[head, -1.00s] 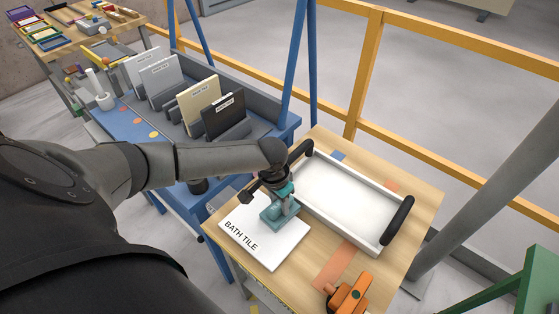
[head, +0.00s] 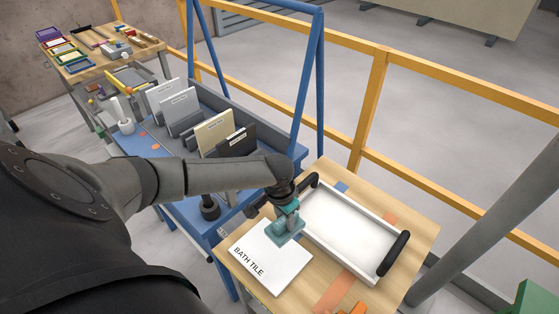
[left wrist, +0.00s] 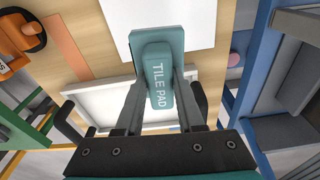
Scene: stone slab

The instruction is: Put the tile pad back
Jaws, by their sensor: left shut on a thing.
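The teal tile pad (head: 285,231), lettered "TILE PAD" in the left wrist view (left wrist: 158,82), is at the far side of the white bath tile board (head: 268,262). My left gripper (head: 287,211) is shut on the pad's raised grip, one finger on each side. The pad's flat base is over the board; I cannot tell whether it touches it. The board lies flat on the wooden table (head: 325,284), its "BATH TILE" lettering uncovered. My right gripper is out of view.
A white tray (head: 345,222) with black handles stands right of the board. An orange tool (left wrist: 14,52) lies on the table. A blue bench (head: 180,185) with slabs in a rack (head: 235,141) stands behind left. Blue posts and a yellow rail (head: 372,100) bound the area.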

